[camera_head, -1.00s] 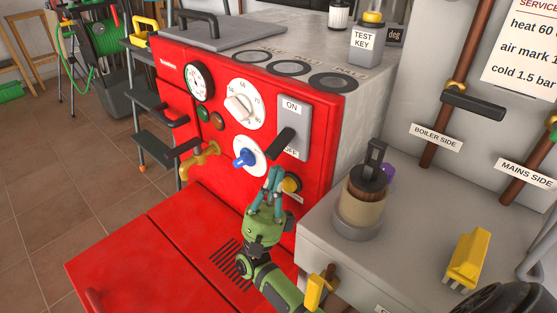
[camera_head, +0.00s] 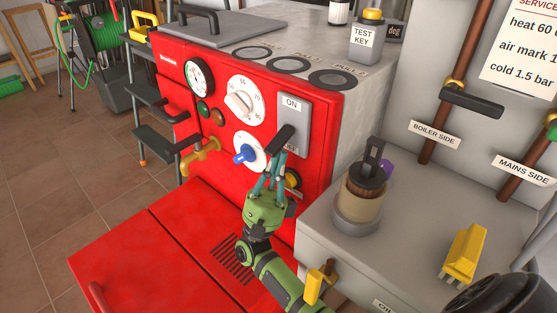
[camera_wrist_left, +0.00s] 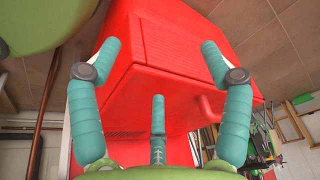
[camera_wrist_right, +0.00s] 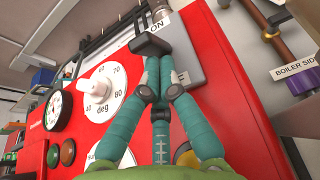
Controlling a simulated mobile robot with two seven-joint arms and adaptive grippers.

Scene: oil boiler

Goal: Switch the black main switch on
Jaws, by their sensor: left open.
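The black main switch is a black lever (camera_head: 283,138) on a grey plate (camera_head: 294,112) on the boiler's red front. The plate has ON at its top, and its lower label is mostly hidden by my gripper. The lever sticks out at the plate's middle; it also shows in the right wrist view (camera_wrist_right: 150,44). My right gripper (camera_head: 278,158) has its teal fingertips close together just below the lever, empty as far as I see. Whether they touch the lever I cannot tell. My left gripper (camera_wrist_left: 159,50) is open and empty in the left wrist view, facing a red casing.
Beside the switch are a white dial (camera_head: 245,103), a blue knob (camera_head: 247,154) and a pressure gauge (camera_head: 199,78). A brass tap (camera_head: 201,158) juts out at left. A grey cabinet with a filter-like canister (camera_head: 359,203) stands right of my right gripper.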

